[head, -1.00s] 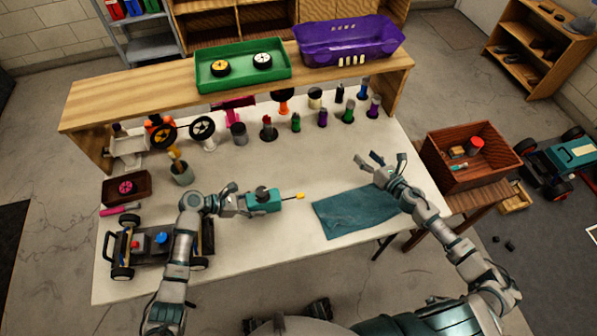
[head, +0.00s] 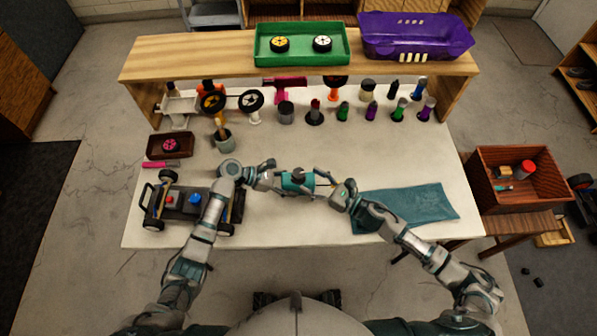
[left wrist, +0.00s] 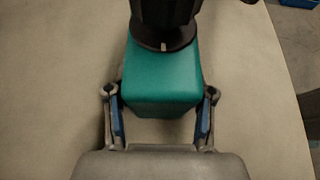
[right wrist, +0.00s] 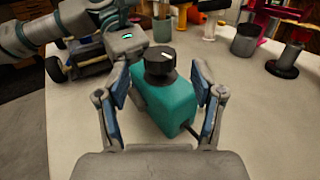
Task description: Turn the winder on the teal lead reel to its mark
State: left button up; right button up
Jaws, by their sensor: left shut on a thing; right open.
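The teal lead reel (head: 294,187) is a small box above the white table's middle, with a dark round winder (head: 298,173) on top. In the left wrist view, the winder (left wrist: 163,25) has a pale line at its base. In the right wrist view, the winder (right wrist: 160,65) shows a white line on its top. My left gripper (head: 278,181) is shut on the reel's left end; its fingers flank the teal body (left wrist: 162,90). My right gripper (right wrist: 160,90) is open at the reel's right end, fingers on either side of the body; contact cannot be told.
A teal cloth (head: 425,205) lies to the right under my right forearm. A racecar chassis (head: 185,208) sits left by my left arm. Several bottles and stands line the table's back, below a wooden shelf (head: 210,62). A wooden crate (head: 515,195) stands right of the table.

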aim_at(304, 176)
jog(key=x, duration=0.5)
jog(key=shift+w+a, duration=0.1)
jog(key=shift+a, duration=0.25)
jog(key=shift+d, duration=0.1)
jog(key=c, duration=1.2)
